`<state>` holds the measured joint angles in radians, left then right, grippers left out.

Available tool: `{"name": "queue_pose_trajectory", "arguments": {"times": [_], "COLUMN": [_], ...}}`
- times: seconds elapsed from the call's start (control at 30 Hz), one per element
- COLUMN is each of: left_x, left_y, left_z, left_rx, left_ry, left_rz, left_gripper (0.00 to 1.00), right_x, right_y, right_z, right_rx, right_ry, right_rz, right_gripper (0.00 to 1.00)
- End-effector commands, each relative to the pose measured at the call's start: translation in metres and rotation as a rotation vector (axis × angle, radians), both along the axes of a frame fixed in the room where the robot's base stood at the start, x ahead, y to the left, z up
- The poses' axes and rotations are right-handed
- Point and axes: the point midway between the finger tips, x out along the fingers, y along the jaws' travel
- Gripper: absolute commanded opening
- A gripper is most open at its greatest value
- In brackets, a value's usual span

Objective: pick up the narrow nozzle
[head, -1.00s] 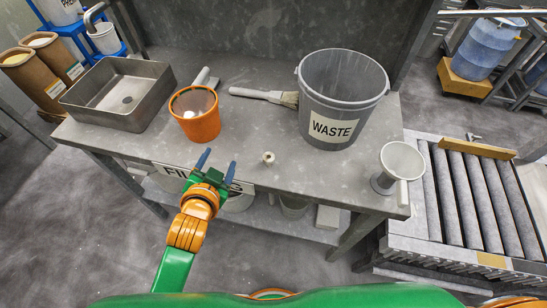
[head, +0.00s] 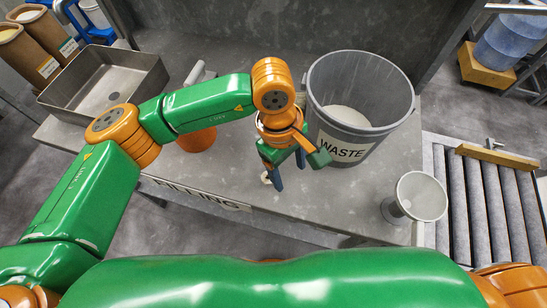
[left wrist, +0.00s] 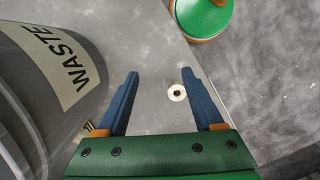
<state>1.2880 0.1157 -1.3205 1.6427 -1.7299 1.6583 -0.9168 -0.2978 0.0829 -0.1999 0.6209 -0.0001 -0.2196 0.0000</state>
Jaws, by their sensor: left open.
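The narrow nozzle, a small pale ring-shaped piece with a dark hole, stands on the grey bench. In the left wrist view the nozzle (left wrist: 177,93) lies between the lines of my two blue fingers, nearer the right one. In the head view only a sliver of the nozzle (head: 266,178) shows beside a finger. My left gripper (head: 288,169) points down over the bench by the waste pail. It is open and empty, with its fingertips (left wrist: 160,73) apart; their height above the bench is hard to tell. My right gripper is out of view.
The grey WASTE pail (head: 361,88) stands close to my left gripper. An orange pail (head: 196,140) is mostly hidden behind my left arm. A metal basin (head: 104,80) is at the left. A white funnel (head: 421,196) stands near the bench's right end, beside rollers (head: 497,205).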

Motion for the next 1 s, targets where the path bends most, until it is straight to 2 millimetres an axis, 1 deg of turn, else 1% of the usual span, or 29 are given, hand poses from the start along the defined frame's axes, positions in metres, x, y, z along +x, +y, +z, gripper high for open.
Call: {"name": "queue_pose_trajectory", "arguments": {"times": [0.03,0.1,0.13,0.27,0.4,0.5,0.6,0.77,0.8,0.87,0.9,0.97,1.0], "left_x": [0.012,0.022,0.023,0.022,0.019,0.019,0.019,0.019,0.019,0.019,0.019,0.019,0.019], "left_y": [0.015,0.028,0.031,0.034,0.041,0.04,0.04,0.04,0.04,0.04,0.04,0.039,0.039], "left_z": [0.001,0.002,0.0,-0.015,-0.04,-0.06,-0.068,-0.068,-0.068,-0.068,-0.068,-0.068,-0.068], "left_rx": [0.074,0.139,0.151,0.159,0.157,0.154,0.152,0.152,0.151,0.151,0.151,0.151,0.151], "left_ry": [-0.052,-0.092,-0.098,-0.096,-0.093,-0.095,-0.098,-0.099,-0.098,-0.098,-0.098,-0.098,-0.098], "left_rz": [-0.008,-0.016,-0.016,-0.015,-0.014,-0.015,-0.017,-0.017,-0.017,-0.017,-0.016,-0.016,-0.016], "left_gripper": [0.69,0.69,0.69,0.69,0.69,0.69,0.69,0.69,0.58,0.42,0.31,0.15,0.04], "right_x": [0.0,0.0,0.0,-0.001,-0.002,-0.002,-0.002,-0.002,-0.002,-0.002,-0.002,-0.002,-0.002], "right_y": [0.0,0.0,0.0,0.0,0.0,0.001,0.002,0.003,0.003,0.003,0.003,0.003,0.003], "right_z": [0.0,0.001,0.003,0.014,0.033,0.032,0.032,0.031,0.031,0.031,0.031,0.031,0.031], "right_rx": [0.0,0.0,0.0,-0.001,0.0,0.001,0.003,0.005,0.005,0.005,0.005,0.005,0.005], "right_ry": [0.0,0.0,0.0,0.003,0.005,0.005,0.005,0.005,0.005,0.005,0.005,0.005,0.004], "right_rz": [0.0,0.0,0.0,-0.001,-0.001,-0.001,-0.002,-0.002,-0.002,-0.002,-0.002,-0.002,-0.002], "right_gripper": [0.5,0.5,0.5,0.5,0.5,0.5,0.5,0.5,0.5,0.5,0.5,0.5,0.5]}}
